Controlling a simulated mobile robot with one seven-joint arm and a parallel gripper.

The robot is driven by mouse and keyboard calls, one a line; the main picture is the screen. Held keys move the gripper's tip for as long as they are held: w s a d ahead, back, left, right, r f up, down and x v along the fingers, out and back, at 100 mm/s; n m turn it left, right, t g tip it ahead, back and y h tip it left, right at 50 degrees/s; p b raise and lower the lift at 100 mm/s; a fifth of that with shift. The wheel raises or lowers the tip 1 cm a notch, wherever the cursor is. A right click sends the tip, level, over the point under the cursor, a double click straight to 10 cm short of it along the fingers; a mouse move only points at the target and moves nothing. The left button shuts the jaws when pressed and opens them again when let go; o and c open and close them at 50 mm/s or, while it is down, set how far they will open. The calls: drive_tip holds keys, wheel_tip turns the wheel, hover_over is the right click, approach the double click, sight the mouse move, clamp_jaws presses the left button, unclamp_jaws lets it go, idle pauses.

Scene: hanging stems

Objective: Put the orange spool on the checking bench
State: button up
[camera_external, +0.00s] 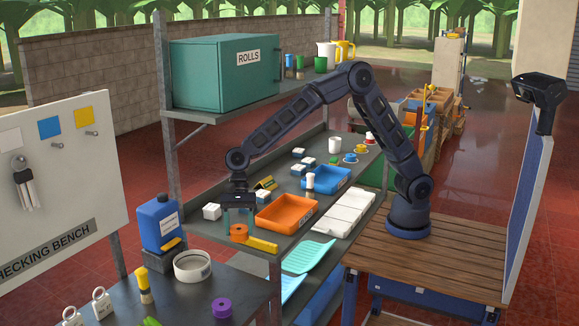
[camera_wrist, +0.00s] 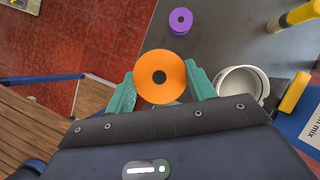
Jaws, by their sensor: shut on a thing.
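The orange spool (camera_external: 239,234) is a short disc with a dark centre hole. My gripper (camera_external: 238,222) points down and is shut on it. In the wrist view the spool (camera_wrist: 150,88) sits between the two teal fingers of my gripper (camera_wrist: 161,82), its round face towards the camera. The checking bench (camera_external: 188,305) is the dark grey table at the lower left, under a white board lettered with its name. Its grey top also shows in the wrist view (camera_wrist: 232,38). The spool is held near the bench's far right edge; its exact height above is unclear.
The grey shelf behind holds an orange tray (camera_external: 286,213). Bare bench lies around the purple spool.

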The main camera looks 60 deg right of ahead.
wheel_tip(320, 180, down, 19)
drive_tip(key=shift+f, duration=0.1)
idle(0.5)
drive_tip(key=o, duration=1)
drive_tip(key=shift+f, duration=0.1)
drive_tip(key=v, duration=1.2)
drive_tip(key=shift+d, duration=0.1)
